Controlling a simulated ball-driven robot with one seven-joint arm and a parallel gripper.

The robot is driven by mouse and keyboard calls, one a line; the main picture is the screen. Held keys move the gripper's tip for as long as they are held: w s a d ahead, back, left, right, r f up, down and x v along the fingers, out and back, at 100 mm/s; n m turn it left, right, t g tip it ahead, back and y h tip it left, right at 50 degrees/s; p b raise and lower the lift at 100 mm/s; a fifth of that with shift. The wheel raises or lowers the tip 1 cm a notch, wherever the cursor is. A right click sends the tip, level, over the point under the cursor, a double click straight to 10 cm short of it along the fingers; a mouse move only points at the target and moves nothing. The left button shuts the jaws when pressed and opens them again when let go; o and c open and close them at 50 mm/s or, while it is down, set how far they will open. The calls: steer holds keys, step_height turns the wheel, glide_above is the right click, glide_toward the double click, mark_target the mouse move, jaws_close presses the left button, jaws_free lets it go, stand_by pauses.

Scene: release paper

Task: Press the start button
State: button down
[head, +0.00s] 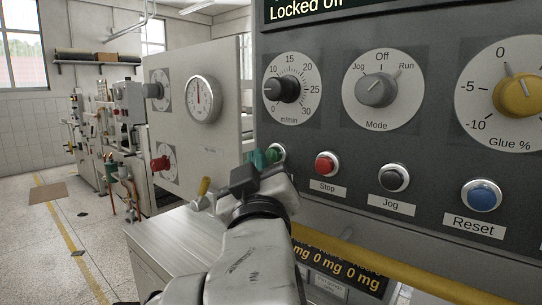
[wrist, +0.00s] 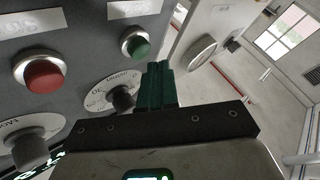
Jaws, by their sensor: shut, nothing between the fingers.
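The green button (head: 277,151) sits at the left end of the button row on the grey panel, partly hidden by my gripper in the head view. My gripper (head: 261,157) is just left of the green button in the head view.
A red Stop button (head: 327,164), a black Jog button (head: 394,177) and a blue Reset button (head: 481,195) run rightward. Dials, including the Mode knob (head: 378,90), sit above. A yellow rail (head: 390,266) runs below the buttons. A display (head: 310,6) reads "Locked off".

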steer(key=shift+w+d, duration=0.25)
steer(key=shift+w, duration=0.1)
steer(key=shift+w+d, duration=0.3)
steer(key=shift+w, duration=0.05)
stand_by(0.9)
steer(key=shift+s+a, duration=0.5)
steer(key=shift+s, duration=0.2)
steer(key=shift+a, duration=0.1)
steer(key=shift+s+a+b, duration=0.4)
steer(key=shift+s+a, duration=0.35)
steer(key=shift+s, duration=0.25)
steer(key=shift+s+a+b, duration=0.35)
steer(key=shift+s+a, duration=0.4)
steer(key=shift+s, duration=0.25)
